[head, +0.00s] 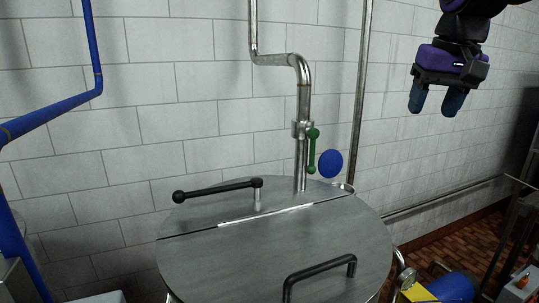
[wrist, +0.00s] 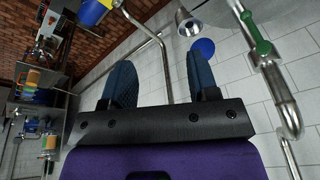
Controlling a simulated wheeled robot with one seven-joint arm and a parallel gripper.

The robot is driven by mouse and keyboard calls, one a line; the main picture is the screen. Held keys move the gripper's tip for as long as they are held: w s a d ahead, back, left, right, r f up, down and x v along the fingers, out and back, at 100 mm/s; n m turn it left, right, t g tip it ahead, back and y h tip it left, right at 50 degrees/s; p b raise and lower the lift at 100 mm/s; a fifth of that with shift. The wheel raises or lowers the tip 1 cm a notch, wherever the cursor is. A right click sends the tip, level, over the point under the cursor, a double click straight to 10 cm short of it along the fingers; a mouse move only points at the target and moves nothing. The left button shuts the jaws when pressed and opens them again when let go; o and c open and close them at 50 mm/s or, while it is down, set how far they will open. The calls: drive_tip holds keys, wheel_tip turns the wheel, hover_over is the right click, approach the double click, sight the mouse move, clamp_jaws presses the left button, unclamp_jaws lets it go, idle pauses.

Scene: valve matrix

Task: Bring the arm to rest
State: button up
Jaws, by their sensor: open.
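My gripper (head: 437,100) hangs at the upper right of the head view, in front of the tiled wall. Its purple body and two dark blue fingers show, with a gap between the fingers. In the wrist view my gripper (wrist: 164,85) is open with nothing between the fingers. It is clear of the steel vessel and its pipe and touches nothing.
A steel vessel lid (head: 270,250) with black handles fills the lower middle. A vertical steel pipe (head: 302,100) carries a green valve handle (head: 312,150) beside a blue disc (head: 330,164). A blue pipe (head: 50,112) runs at left. Shelving (wrist: 40,100) shows in the wrist view.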

drive_tip(key=s+f+t, duration=0.1)
drive_tip(key=s+f, duration=0.4)
drive_tip(key=s, duration=0.4)
drive_tip(key=s+d+f+n+t, duration=0.1)
drive_tip(key=s+f, duration=0.5)
drive_tip(key=s, duration=0.3)
drive_tip(key=shift+d+f, duration=0.15)
drive_tip(key=shift+f, duration=0.15)
drive_tip(key=shift+s, duration=0.1)
